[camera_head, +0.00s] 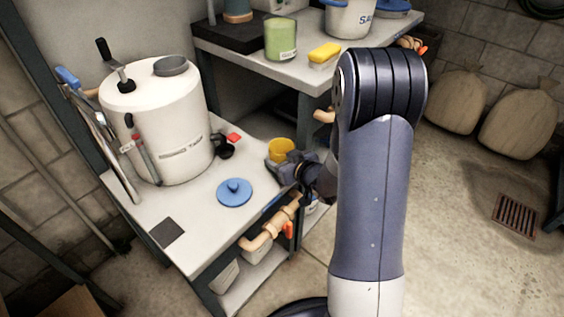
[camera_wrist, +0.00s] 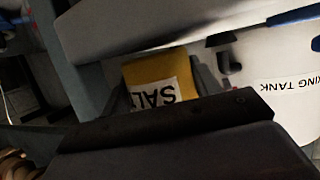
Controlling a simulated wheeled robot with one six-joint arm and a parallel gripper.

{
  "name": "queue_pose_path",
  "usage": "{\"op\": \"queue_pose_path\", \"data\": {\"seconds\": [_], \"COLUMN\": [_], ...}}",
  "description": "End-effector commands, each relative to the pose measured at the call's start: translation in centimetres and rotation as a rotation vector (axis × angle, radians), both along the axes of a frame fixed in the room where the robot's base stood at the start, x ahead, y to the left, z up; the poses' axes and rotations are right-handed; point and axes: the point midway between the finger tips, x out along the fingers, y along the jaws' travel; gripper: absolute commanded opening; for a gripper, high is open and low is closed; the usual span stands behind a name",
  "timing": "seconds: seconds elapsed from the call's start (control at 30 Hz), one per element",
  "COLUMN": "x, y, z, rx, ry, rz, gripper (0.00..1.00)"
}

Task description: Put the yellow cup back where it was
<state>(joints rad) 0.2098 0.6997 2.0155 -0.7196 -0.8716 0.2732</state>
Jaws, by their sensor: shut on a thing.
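The yellow cup (camera_head: 281,150) is in my gripper (camera_head: 284,163), near the right edge of the lower white table. The gripper is shut on it and hides its lower part. In the wrist view the yellow cup (camera_wrist: 155,82) sits between the fingers, with a white label reading "SAL" in part. I cannot tell whether the cup touches the table top. The place where the cup stood before is not marked in these frames.
A white mixing tank (camera_head: 160,120) fills the back of the lower table (camera_head: 205,235). A blue lid (camera_head: 234,192) and a dark square (camera_head: 166,232) lie in front.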

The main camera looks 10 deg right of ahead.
Motion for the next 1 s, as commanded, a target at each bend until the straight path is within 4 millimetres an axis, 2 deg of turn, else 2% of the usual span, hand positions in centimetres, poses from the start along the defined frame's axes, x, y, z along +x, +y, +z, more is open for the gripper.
{"op": "queue_pose_path", "data": {"seconds": [0.03, 0.4, 0.43, 0.6, 0.7, 1.0], "x": [0.01, 0.03, 0.03, 0.02, 0.02, 0.02], "y": [-0.01, -0.01, -0.02, -0.01, -0.01, -0.01], "z": [-0.61, -0.97, -0.8, -0.76, -0.76, -0.3], "rx": [0.001, 0.0, 0.0, 0.0, 0.0, 0.0], "ry": [-0.001, -0.002, -0.002, -0.002, -0.002, -0.002], "rz": [0.0, -0.001, -0.001, -0.001, -0.001, -0.001], "gripper": [0.34, 0.34, 0.61, 0.75, 0.81, 0.81]}}
